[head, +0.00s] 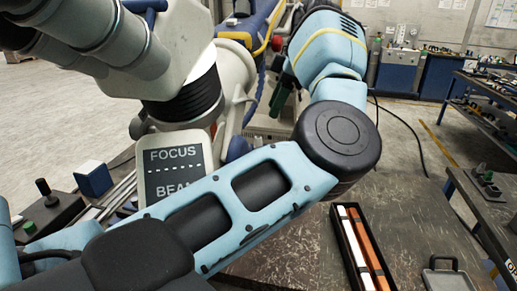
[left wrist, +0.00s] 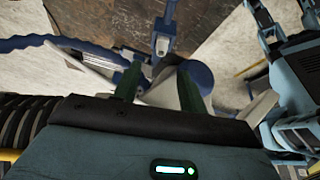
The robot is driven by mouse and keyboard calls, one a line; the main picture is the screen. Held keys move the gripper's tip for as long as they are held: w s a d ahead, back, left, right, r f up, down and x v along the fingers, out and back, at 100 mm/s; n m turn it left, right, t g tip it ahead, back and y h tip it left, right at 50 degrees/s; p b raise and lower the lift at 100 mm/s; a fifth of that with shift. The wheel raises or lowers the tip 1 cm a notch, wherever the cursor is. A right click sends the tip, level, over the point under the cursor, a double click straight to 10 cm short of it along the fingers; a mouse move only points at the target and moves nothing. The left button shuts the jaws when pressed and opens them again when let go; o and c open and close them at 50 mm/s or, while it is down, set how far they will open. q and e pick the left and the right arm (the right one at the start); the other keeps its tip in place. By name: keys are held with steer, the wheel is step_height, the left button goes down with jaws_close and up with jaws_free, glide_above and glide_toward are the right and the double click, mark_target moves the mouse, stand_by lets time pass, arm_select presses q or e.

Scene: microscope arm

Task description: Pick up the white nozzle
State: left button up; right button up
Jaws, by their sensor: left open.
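My left gripper (head: 277,88) shows in the head view beyond my raised forearm, beside the microscope's arm. In the left wrist view its two dark green fingers (left wrist: 158,88) are apart, so it is open. A pale white piece, which looks like the white nozzle (left wrist: 160,93), shows between and behind the fingers, next to a blue cylinder (left wrist: 198,76). I cannot tell whether the fingers touch it. The nozzle cannot be made out clearly in the head view. My right gripper is not seen.
The white microscope (head: 188,50) and its FOCUS panel (head: 174,166) stand at the left, close to my arm. A black tray (head: 340,232) with white and orange bars lies on the dark table. A workbench (head: 490,95) stands at the right.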

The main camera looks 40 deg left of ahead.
mark_target(258, 137)
arm_select(q)
steer(key=shift+s+x, duration=0.15)
steer(key=shift+x, duration=1.8)
steer(key=shift+s+x, duration=0.2)
steer(key=shift+x, duration=1.75)
steer(key=shift+r, duration=0.1)
steer(key=shift+c, duration=0.4)
jaws_close()
